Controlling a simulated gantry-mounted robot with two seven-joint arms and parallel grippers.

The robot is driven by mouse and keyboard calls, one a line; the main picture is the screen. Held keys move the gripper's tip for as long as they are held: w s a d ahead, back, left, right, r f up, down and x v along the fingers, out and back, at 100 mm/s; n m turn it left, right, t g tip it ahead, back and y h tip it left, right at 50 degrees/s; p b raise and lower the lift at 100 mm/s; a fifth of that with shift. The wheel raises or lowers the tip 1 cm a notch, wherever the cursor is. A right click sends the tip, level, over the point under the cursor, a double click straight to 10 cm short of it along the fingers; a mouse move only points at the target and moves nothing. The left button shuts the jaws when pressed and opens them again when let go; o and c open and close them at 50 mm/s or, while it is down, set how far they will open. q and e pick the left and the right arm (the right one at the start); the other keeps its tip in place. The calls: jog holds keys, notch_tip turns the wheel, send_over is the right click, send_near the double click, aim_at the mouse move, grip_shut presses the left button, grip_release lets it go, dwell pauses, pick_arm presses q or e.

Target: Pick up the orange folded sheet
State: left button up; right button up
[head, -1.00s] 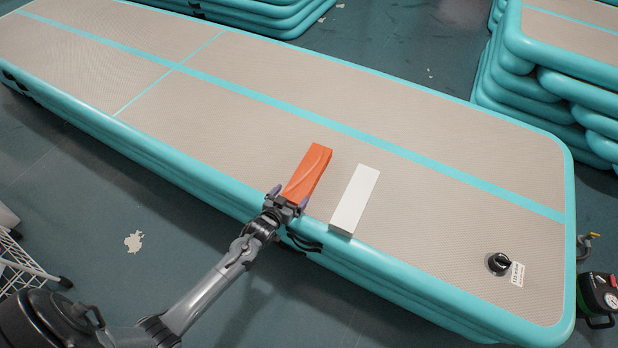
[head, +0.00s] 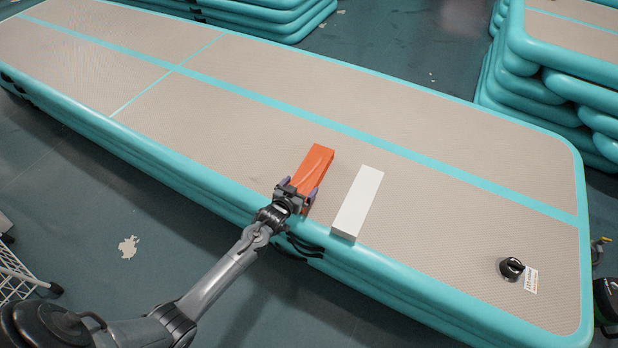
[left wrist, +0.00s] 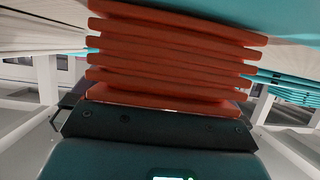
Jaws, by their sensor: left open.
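The orange folded sheet (head: 316,167) lies on the beige top of the inflatable track, near its front edge. Its folded layers show as a stack filling the upper middle of the left wrist view (left wrist: 170,55). My left gripper (head: 298,193) is open, with its fingers on either side of the sheet's near end. Whether the fingers touch the sheet, I cannot tell. My right gripper is not in view.
A white block (head: 357,203) lies just right of the orange sheet. The inflatable track (head: 450,215) has a teal rim and a black valve (head: 511,268) at right. Stacked tracks (head: 560,90) stand at upper right. The track's far left is clear.

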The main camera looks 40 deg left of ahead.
pick_arm(q)
jog(key=c, duration=1)
jog(key=shift+r, duration=0.15)
jog(key=shift+c, duration=0.7)
jog(key=shift+r, duration=0.15)
